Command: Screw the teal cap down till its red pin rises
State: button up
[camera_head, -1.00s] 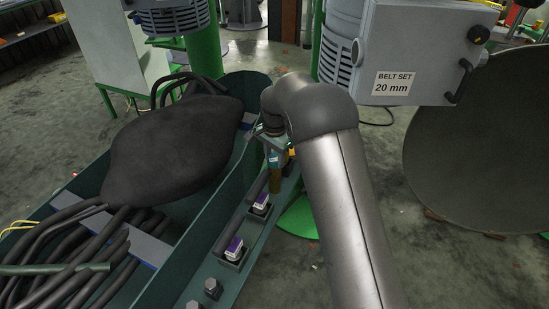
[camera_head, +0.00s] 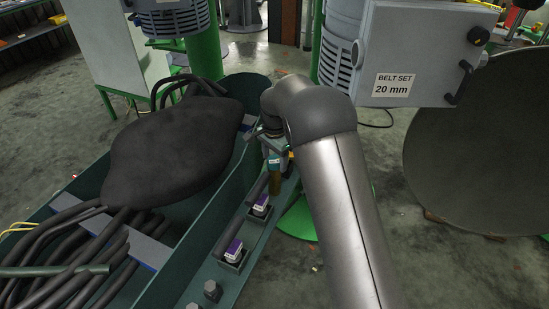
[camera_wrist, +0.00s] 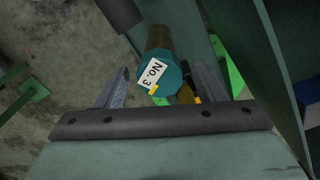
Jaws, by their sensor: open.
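The teal cap (camera_wrist: 168,80) with a white "No. 3" label and a small yellow mark sits on a brown-gold cylinder (camera_wrist: 160,38) in the wrist view. My gripper (camera_wrist: 160,70) is open, with one finger on each side of the cap and visible gaps on both sides. My wrist and arm hide most of the cap there. I see no red pin in either view.
Two small white-and-purple boxes (camera_head: 261,206) (camera_head: 234,251) sit in holders along the rail (camera_head: 232,279), with bolts nearer. A green trough (camera_head: 227,215) to the left holds a dark lumpy sack (camera_head: 165,150) and dark rods. A grey "BELT SET 20 mm" box (camera_head: 425,50) stands at upper right.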

aim_at(276, 160)
notch_tip(276, 160, up, 17)
jog(key=b, duration=0.1)
jog(key=shift+r, duration=0.2)
dwell(0.4)
jog(key=s+d+r+n, duration=0.1)
jog(key=s+d+n, duration=0.3)
jog(key=s+d, duration=0.85)
jog(key=s+d+f+n, duration=0.2)
jog(key=s+f, duration=0.2)
jog(key=s, duration=0.8)
jog(key=s+d+f+n, duration=0.3)
jog(key=s+f, duration=0.1)
jog(key=s, duration=0.8)
jog(key=shift+f, duration=0.15)
